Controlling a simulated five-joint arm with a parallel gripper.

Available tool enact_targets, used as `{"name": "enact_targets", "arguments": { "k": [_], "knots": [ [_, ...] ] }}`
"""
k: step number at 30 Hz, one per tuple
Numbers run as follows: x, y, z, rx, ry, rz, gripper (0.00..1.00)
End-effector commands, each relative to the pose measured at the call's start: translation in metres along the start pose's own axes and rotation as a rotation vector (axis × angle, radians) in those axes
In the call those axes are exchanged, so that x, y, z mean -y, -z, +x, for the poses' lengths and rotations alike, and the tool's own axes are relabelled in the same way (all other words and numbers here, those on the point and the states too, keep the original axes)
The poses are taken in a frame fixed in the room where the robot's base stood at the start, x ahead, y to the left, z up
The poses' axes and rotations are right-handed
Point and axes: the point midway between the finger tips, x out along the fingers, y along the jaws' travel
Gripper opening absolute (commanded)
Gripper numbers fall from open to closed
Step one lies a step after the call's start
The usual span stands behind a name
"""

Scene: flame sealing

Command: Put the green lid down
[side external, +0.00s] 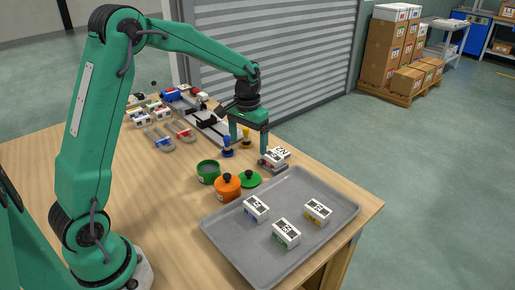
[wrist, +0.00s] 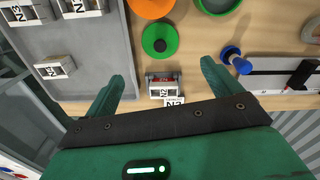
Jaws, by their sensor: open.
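The green lid (side external: 250,179) with its black knob lies on the wooden table, between the orange pot and the tray. It also shows in the wrist view (wrist: 160,40), top centre, beyond my fingers. The green pot (side external: 208,172) stands open, behind and left of the orange pot (side external: 227,187), whose orange lid is on. My gripper (side external: 249,146) is open and points down, farther back than the lid and apart from it. In the wrist view, a white labelled block with red (wrist: 163,84) shows between the open fingers; I cannot tell whether they touch it.
A grey tray (side external: 325,238) on the right holds several labelled white blocks. Clamps (side external: 159,140) and a rail fixture (side external: 215,130) are farther back. The front left of the table is clear.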

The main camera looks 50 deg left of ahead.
Motion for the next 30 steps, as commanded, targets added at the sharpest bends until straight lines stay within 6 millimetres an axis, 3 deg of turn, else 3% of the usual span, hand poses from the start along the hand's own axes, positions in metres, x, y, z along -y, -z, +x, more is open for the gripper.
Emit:
{"name": "enact_targets", "arguments": {
  "k": [17,23,30],
  "knots": [
    [-0.001,-0.002,-0.003,-0.005,0.000,0.002,0.90],
    [-0.006,-0.014,-0.022,-0.037,-0.001,0.014,0.90],
    [-0.017,-0.049,-0.061,-0.111,-0.004,0.044,0.90]
  ]
}}
